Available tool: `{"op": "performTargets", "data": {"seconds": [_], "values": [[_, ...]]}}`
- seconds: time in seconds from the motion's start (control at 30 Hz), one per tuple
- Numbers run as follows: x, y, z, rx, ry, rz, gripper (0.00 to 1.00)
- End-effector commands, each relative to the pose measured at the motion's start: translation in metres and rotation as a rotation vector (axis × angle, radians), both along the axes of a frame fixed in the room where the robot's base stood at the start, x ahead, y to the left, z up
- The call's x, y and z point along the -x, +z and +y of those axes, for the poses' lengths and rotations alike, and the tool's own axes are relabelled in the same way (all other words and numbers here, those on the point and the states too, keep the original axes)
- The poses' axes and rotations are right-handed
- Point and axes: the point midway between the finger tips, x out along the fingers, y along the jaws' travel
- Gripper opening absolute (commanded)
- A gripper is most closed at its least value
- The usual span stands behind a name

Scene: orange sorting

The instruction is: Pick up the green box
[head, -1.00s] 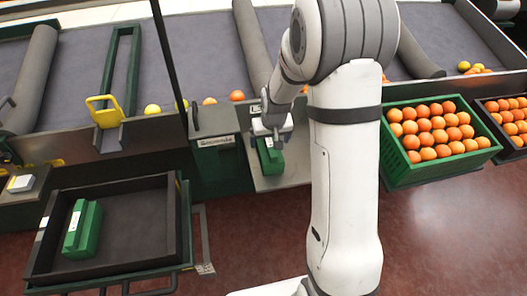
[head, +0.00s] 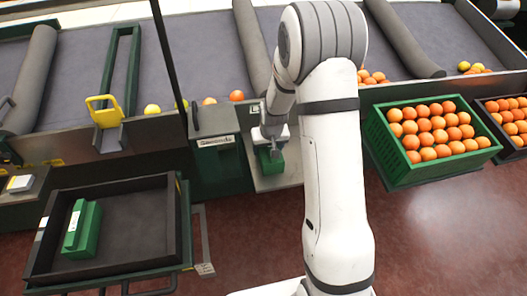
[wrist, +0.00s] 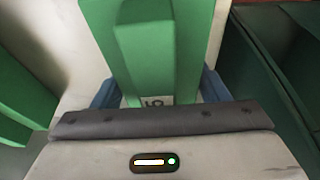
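The green box (head: 270,162) stands on the grey ledge right of the dark cabinet, partly hidden under my gripper (head: 271,150). In the wrist view the green box (wrist: 158,45) runs up between my gripper's two blue fingers (wrist: 160,92), with a small marked label near the palm. One finger is on each side of the box, very close to it. I cannot tell whether they press on it. A second green box (head: 83,230) with a white label lies in the black tray (head: 150,262) at lower left.
A conveyor (head: 200,60) with a few oranges runs behind. A green crate (head: 400,178) full of oranges stands to the right, with a darker crate (head: 490,112) beyond it. A dark post rises left of my gripper. The black tray's right part is empty.

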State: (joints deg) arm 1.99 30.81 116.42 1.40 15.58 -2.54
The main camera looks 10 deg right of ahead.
Motion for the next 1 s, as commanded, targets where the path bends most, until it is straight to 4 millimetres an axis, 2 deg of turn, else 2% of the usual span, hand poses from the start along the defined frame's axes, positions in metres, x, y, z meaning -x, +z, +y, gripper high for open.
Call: {"op": "performTargets", "data": {"seconds": [0.07, 0.4, 0.67, 0.77, 1.0], "values": [[0.000, 0.000, 0.000, 0.000, 0.000, 0.000, 0.61], [0.000, 0.000, 0.000, 0.000, -0.001, 0.000, 0.33], [0.000, 0.003, -0.001, 0.000, -0.001, -0.002, 0.33], [-0.001, 0.013, -0.001, 0.000, -0.001, -0.004, 0.32], [-0.001, 0.061, -0.001, 0.000, -0.002, -0.006, 0.32]]}}
